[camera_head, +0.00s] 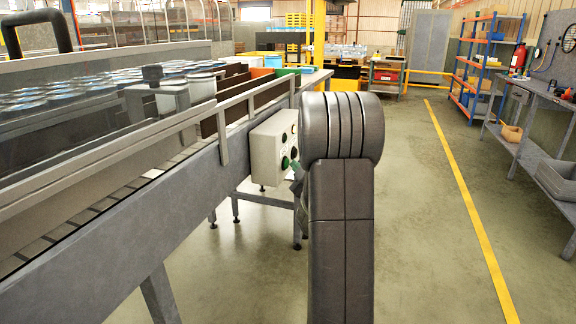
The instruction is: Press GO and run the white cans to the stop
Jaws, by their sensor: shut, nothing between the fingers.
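A grey control box (266,148) with several buttons hangs on the near side of the conveyor (150,215). A green button (285,163) shows on its face. A small part of my gripper (296,172) shows close beside that button; my arm hides the rest. I cannot tell whether it touches the button. Several more cans with bluish lids (70,90) show behind the clear guard (85,115). I cannot tell which part is the stop.
Brown boards (262,92) and coloured panels line the far end of the conveyor. A yellow post (318,45) stands behind my arm. A blue-and-orange shelf (487,65) and a workbench (530,150) stand at the right. The floor (425,220) right of my arm is clear.

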